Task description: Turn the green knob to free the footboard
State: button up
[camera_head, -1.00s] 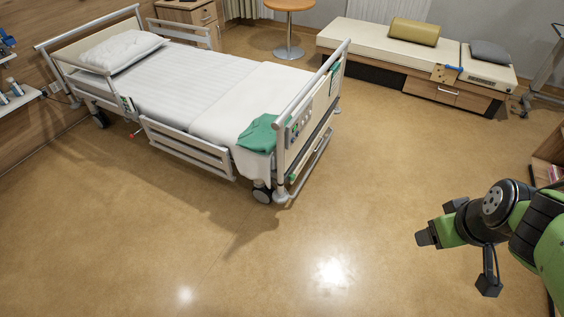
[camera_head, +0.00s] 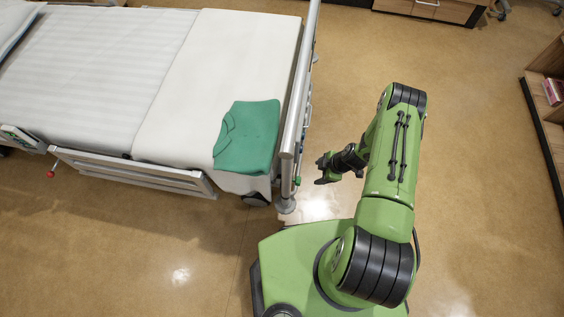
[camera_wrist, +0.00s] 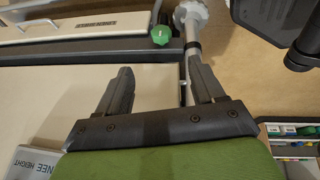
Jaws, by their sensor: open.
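The green knob (camera_wrist: 161,34) shows in the wrist view on the grey bar at the bed's foot end, ahead of my gripper (camera_wrist: 158,65). My two black fingers are spread apart with nothing between them, and the knob lies beyond their tips, apart from them. In the head view a small green spot, the knob (camera_head: 298,181), shows low on the outer side of the footboard (camera_head: 303,80). My gripper (camera_head: 322,169) is just right of it, pointing at the footboard. The footboard stands upright at the bed's end.
The bed (camera_head: 90,60) fills the left, with a folded green garment (camera_head: 248,137) near its foot end. A grey label panel (camera_wrist: 35,162) is at the lower left of the wrist view. A wooden shelf (camera_head: 545,80) stands right. Floor between is clear.

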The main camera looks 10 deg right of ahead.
aim_at(297, 181)
jog(key=b+x, duration=0.6)
jog(key=x, duration=1)
jog(key=shift+a+f, duration=0.1)
jog(key=shift+c, duration=0.3)
jog(key=c, duration=1)
